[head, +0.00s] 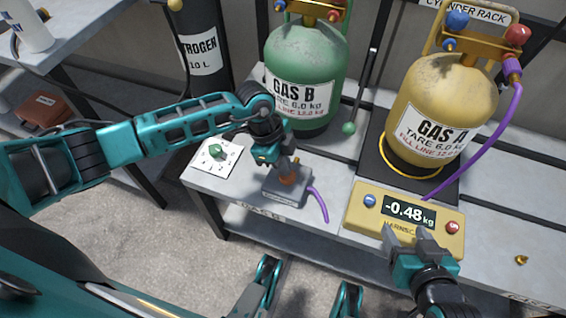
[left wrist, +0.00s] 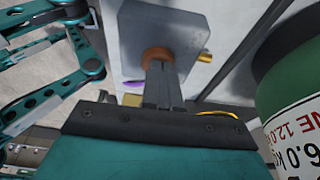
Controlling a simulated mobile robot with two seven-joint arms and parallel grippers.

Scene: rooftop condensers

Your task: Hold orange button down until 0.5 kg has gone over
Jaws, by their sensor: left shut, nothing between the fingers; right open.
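The orange button (head: 284,181) sits on top of a small grey box (head: 277,194) on the bench. My left gripper (head: 291,176) is shut and empty, pointing down with its fingertips at the button. In the left wrist view, the closed fingertips (left wrist: 160,65) overlap the orange button (left wrist: 151,53) and appear to touch it; how far it is pressed cannot be told. The yellow scale (head: 358,214) has a display (head: 408,211) reading -0.48 kg. The yellow GAS A cylinder (head: 440,95) stands behind it on a dark plate. My right gripper (head: 408,235) is open and empty at the scale's front edge.
A green GAS B cylinder (head: 305,65) stands behind the box. A purple hose (head: 505,115) runs from GAS A's valve; another purple hose (head: 319,203) leaves the box. A white card with a green knob (head: 215,151) lies left. A small brass piece (head: 521,260) is at right.

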